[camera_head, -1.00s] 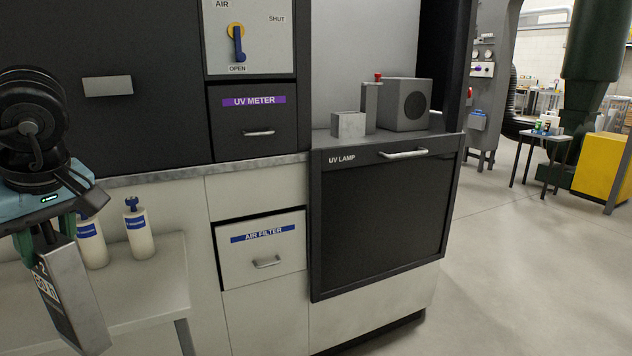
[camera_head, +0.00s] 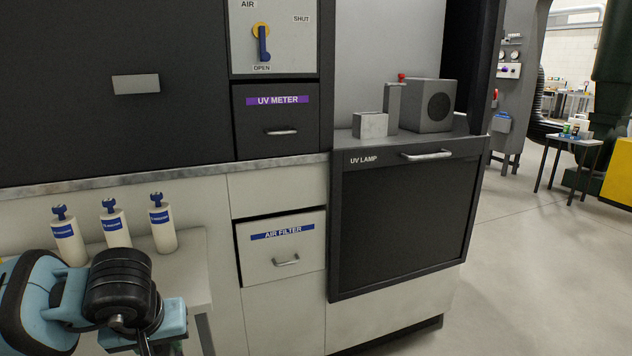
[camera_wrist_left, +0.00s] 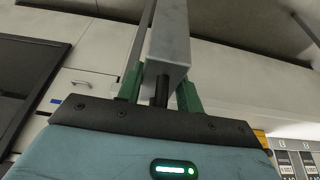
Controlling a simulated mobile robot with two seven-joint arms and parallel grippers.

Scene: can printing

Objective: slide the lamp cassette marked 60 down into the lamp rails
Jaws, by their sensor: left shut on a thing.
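My left gripper (camera_head: 164,347) is at the bottom left of the head view, with its fingers mostly cut off by the lower edge. In the wrist view its green fingers (camera_wrist_left: 160,92) are shut on a grey metal cassette (camera_wrist_left: 168,48), which extends away from the palm. The cassette's marking does not show now, and the cassette is not visible in the head view. No lamp rails are visible. My right gripper is not in view.
Several white bottles (camera_head: 162,224) stand on a pale bench (camera_head: 193,270) behind my left arm. The AIR FILTER drawer (camera_head: 282,250) and UV METER drawer (camera_head: 275,120) are shut. A grey box with a round grille (camera_head: 431,105) sits above the lamp door. Floor (camera_head: 520,280) at right is clear.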

